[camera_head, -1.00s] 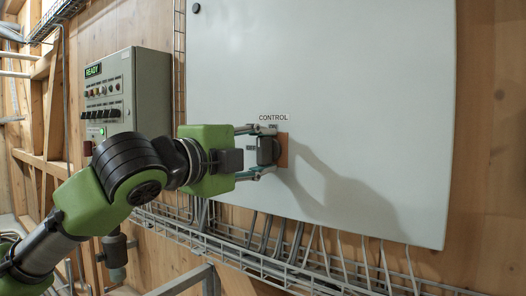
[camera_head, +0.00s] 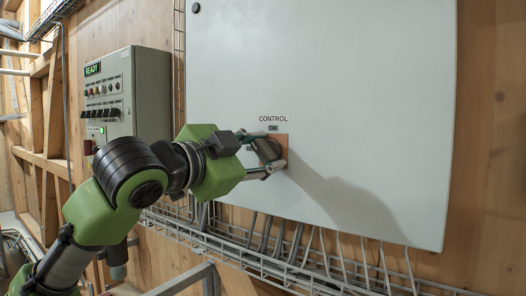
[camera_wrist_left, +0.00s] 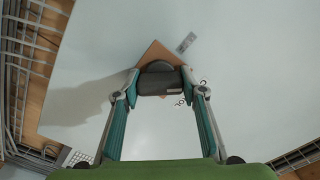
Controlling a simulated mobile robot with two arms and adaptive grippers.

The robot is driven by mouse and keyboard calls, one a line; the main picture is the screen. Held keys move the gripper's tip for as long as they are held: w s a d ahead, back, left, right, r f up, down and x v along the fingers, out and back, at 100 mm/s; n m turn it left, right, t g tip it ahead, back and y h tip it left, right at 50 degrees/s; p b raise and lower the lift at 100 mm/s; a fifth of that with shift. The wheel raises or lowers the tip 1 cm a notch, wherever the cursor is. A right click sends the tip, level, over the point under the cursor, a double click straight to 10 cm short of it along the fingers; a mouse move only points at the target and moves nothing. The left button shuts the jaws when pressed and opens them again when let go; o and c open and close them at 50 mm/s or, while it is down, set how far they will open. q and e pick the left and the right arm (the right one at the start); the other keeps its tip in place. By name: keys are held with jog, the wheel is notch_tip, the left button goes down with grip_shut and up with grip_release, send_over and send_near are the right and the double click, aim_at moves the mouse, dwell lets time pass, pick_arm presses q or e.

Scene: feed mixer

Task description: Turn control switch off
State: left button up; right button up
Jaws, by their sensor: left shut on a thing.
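The control switch (camera_head: 267,150) is a dark knob on an orange-brown square plate (camera_head: 283,140) on the large pale cabinet door. A "CONTROL" label and a small "ON" tag (camera_head: 273,128) sit just above it. My left gripper (camera_head: 271,152) is shut on the knob, with one finger above and one below. In the left wrist view the dark knob (camera_wrist_left: 160,83) lies between the two fingertips (camera_wrist_left: 160,87), and the plate (camera_wrist_left: 155,54) looks turned in the picture. The fingers partly hide the knob in the head view. My right gripper is not in view.
A grey control box (camera_head: 125,95) with a green "READY" display and several buttons is on the wall at left. A wire cable tray (camera_head: 250,255) with cables runs below the cabinet (camera_head: 340,80). The cabinet door around the switch is clear.

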pick_arm(q)
jog(key=n, duration=0.5)
jog(key=shift+n, duration=0.3)
jog(key=shift+n+p, duration=0.3)
jog(key=shift+n, duration=1.6)
jog(key=o, duration=1.1)
jog(key=shift+o, duration=0.2)
jog(key=v, duration=1.2)
